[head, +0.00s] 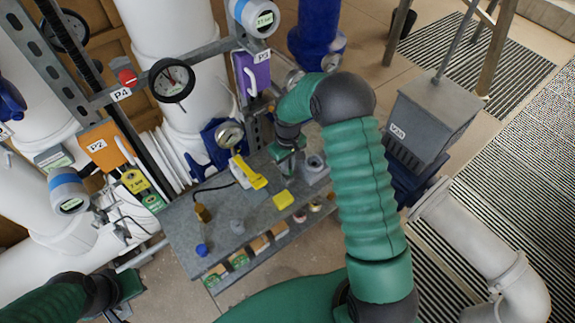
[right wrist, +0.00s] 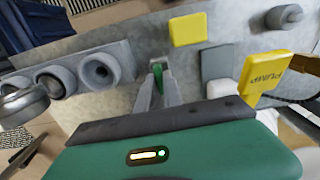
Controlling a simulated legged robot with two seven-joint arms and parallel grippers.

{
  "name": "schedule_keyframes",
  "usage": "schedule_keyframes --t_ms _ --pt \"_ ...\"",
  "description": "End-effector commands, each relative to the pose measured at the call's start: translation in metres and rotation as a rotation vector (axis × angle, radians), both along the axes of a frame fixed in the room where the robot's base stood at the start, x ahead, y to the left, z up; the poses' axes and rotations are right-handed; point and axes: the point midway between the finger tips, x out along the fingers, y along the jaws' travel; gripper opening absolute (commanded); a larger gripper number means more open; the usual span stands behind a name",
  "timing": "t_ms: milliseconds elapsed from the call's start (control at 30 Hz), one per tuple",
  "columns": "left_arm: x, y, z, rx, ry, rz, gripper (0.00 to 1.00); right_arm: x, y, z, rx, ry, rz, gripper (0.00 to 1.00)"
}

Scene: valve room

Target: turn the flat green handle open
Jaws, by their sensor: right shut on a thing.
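The flat green handle (right wrist: 158,76) shows as a narrow green strip between the fingertips of my right gripper (right wrist: 158,88) in the right wrist view. The gripper is shut on it, and the fingers hide most of its length. In the head view my right gripper (head: 287,166) reaches down over the back right part of the grey bench, and the handle cannot be made out clearly there. My left gripper (head: 126,290) is at the lower left of the head view, away from the bench. Its fingers are too unclear to tell open from shut.
The grey bench (head: 222,262) carries a yellow lever (head: 248,172), a yellow block (head: 283,200), a grey knob (head: 237,227) and a blue knob (head: 202,249). Round grey sockets (right wrist: 97,71) sit beside the gripper. Gauges and white pipes stand behind; a grey box (head: 432,115) stands right.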

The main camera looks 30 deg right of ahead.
Motion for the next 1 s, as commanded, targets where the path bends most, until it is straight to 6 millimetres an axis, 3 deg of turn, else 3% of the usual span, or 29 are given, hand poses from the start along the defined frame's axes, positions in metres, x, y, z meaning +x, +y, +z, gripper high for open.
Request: schedule_keyframes --t_ms 167,200,333,667,833,1000 --pt "0.000 0.000 0.000 0.000 0.000 0.000 0.00 0.003 -0.001 0.002 -0.002 -0.009 0.002 0.00" --pt "0.000 0.000 0.000 0.000 0.000 0.000 0.00 0.003 -0.001 0.002 -0.002 -0.009 0.002 0.15" --pt "0.000 0.000 0.000 0.000 0.000 0.000 0.00 0.002 0.000 0.001 -0.001 -0.006 0.001 0.32" --pt "0.000 0.000 -0.001 0.000 0.000 0.000 0.00 0.001 0.000 0.003 -0.002 -0.004 0.000 0.33" --pt "0.000 0.000 -0.006 0.000 0.000 0.000 0.00 0.002 -0.001 0.027 -0.002 -0.007 0.000 0.33" --pt "0.000 0.000 -0.014 0.000 0.000 0.000 0.00 0.003 -0.001 0.076 -0.003 -0.009 -0.001 0.33"
